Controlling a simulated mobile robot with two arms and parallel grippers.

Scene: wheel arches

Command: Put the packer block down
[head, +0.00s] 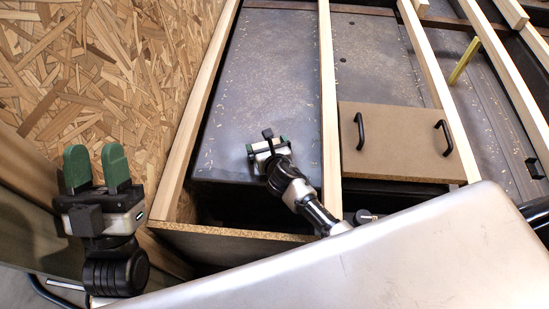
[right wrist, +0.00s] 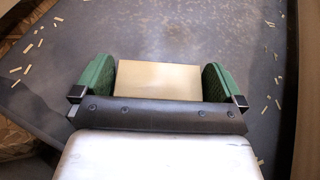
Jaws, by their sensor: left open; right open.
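The packer block (right wrist: 158,78) is a pale tan, flat-faced block in the right wrist view. It sits between the two green fingers of my right gripper, with the dark palm edge just below it in the picture. Any gap to the fingers is narrow, and I cannot tell if they touch it. In the head view my right gripper (head: 267,144) is low over the grey metal floor (head: 262,70), between two wooden battens; the block is not clear there. The jaws are open. My left gripper (head: 96,160) is open and empty, fingers up, at the left.
A brown board with two black handles (head: 400,140) lies to the right of the middle batten (head: 329,100). A chipboard wall (head: 100,70) stands at the left. A dark gap (head: 260,214) lies below the floor's near edge. Wood chips are scattered about.

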